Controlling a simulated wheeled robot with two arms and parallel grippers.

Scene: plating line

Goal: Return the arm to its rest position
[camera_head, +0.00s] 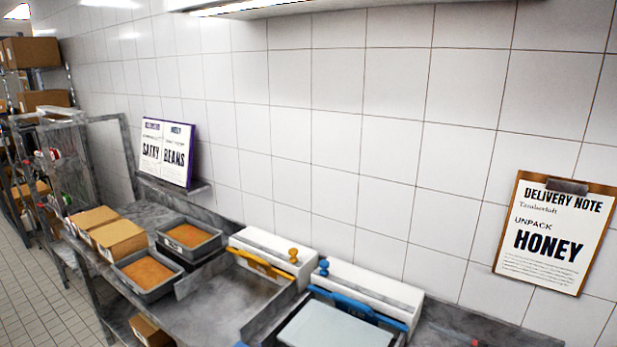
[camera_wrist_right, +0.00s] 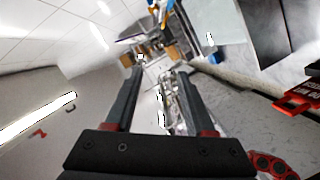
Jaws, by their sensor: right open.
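My right gripper (camera_wrist_right: 159,74) shows in the right wrist view, with its two dark fingers apart. Nothing is seen held between them. The wrist view is steeply tilted, with floor, wall and bench parts beyond the fingers. Neither of my grippers shows in the head view, and my left gripper is in no view.
The head view shows a steel bench (camera_head: 215,303) along a tiled wall. Grey trays with orange-brown contents (camera_head: 189,234), cardboard boxes (camera_head: 118,238) and a blue-handled white unit (camera_head: 370,290) stand on it. A delivery note (camera_head: 555,235) reading HONEY hangs at right.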

